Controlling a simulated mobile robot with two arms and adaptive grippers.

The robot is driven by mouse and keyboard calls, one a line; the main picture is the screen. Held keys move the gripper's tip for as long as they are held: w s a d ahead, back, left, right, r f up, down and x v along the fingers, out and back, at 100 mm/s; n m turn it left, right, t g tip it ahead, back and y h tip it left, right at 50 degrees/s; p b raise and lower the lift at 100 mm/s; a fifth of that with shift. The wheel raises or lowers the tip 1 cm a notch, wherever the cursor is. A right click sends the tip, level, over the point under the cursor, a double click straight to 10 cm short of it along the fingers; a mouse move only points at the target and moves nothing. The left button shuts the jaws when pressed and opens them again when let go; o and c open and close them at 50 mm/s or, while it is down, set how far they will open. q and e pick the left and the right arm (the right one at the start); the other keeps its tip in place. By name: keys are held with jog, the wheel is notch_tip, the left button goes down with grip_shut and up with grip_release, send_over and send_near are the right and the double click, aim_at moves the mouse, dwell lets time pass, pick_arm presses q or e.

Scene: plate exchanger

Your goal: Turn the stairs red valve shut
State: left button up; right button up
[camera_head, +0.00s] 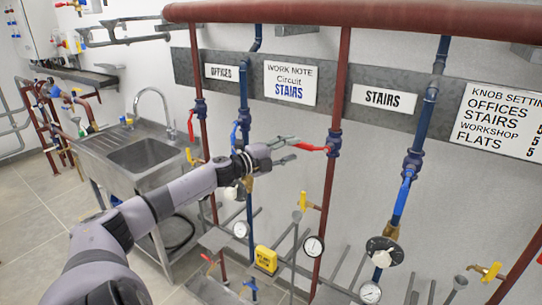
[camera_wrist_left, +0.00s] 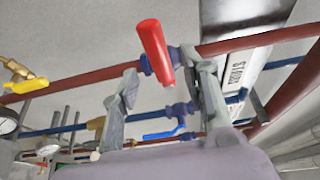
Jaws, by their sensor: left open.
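The red valve handle (camera_head: 312,148) beside the STAIRS sign (camera_head: 384,98) sticks out to the left, across its red pipe (camera_head: 339,85). Its blue valve body (camera_head: 334,143) sits on that pipe. My left gripper (camera_head: 288,150) is open at the free end of the handle. In the left wrist view the red handle (camera_wrist_left: 153,50) shows between the two spread fingers of my left gripper (camera_wrist_left: 160,80). I cannot tell whether a finger touches it. My right gripper is in neither view.
A blue lever (camera_head: 405,190) hangs on the blue pipe at the right. The OFFICES pipes (camera_head: 244,75) stand left of my gripper. Gauges (camera_head: 314,246) and a yellow box (camera_head: 266,259) sit below. A sink (camera_head: 145,153) is at the left.

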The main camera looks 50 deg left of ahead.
pick_arm(q)
jog(key=s+a, duration=0.1)
jog(key=s, duration=0.5)
jog(key=shift+s, duration=0.35)
dwell(0.6)
